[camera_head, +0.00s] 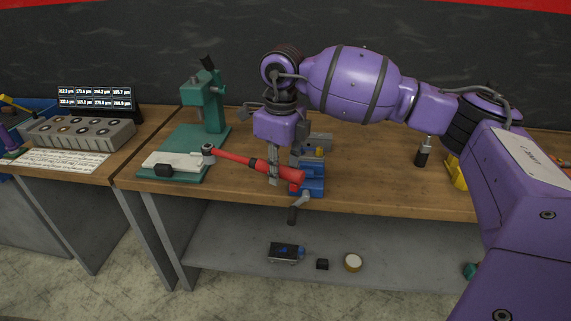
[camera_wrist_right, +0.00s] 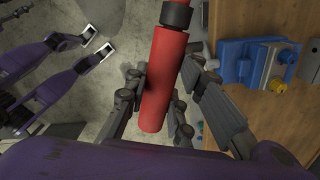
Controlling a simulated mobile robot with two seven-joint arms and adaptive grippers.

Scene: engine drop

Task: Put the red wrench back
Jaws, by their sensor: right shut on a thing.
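The red wrench (camera_head: 240,161) has a long red handle and a dark ratchet head at its left end. My right gripper (camera_head: 274,174) is shut on its red handle near the right end. The wrench lies nearly level, its head tipped up to the left, over the front part of the bench. In the right wrist view the red handle (camera_wrist_right: 163,85) runs between the fingers (camera_wrist_right: 158,100), with bare floor below its end. The head is out of that view. My left gripper is not in the head view.
A teal press (camera_head: 208,105) stands on the wooden bench (camera_head: 375,180), behind the wrench head. A blue vise (camera_head: 313,178) is close to the right gripper. A grey block with round holes (camera_head: 80,132) sits on the left bench. The lower shelf (camera_head: 220,245) holds small items.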

